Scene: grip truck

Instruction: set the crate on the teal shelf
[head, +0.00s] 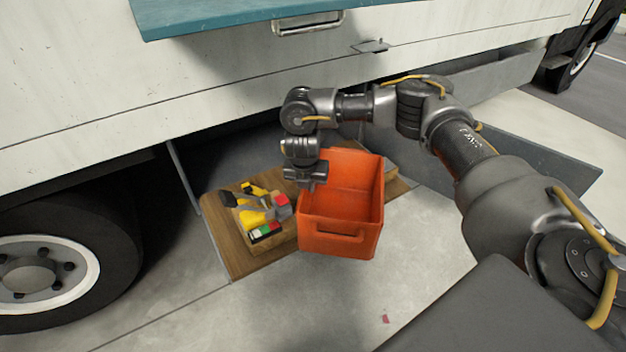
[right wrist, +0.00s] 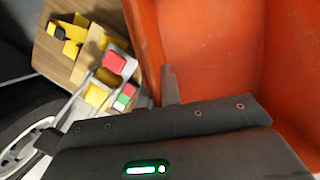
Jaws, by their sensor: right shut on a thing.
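The orange crate (head: 340,243) is upright and looks empty, low beside the truck and over the right part of a wooden board (head: 225,245). My right gripper (head: 308,182) is shut on the crate's left wall, near its upper edge. In the right wrist view the crate's orange inside (right wrist: 225,50) fills the right side, and a finger of my right gripper (right wrist: 170,88) lies against the wall. The teal shelf (head: 230,14) juts from the truck's side at the top of the head view. My left gripper is not in view.
Yellow, grey and red tools (head: 258,212) lie on the board left of the crate; they also show in the right wrist view (right wrist: 100,70). A truck wheel (head: 40,270) stands at the left. The pavement (head: 250,315) in front is mostly clear.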

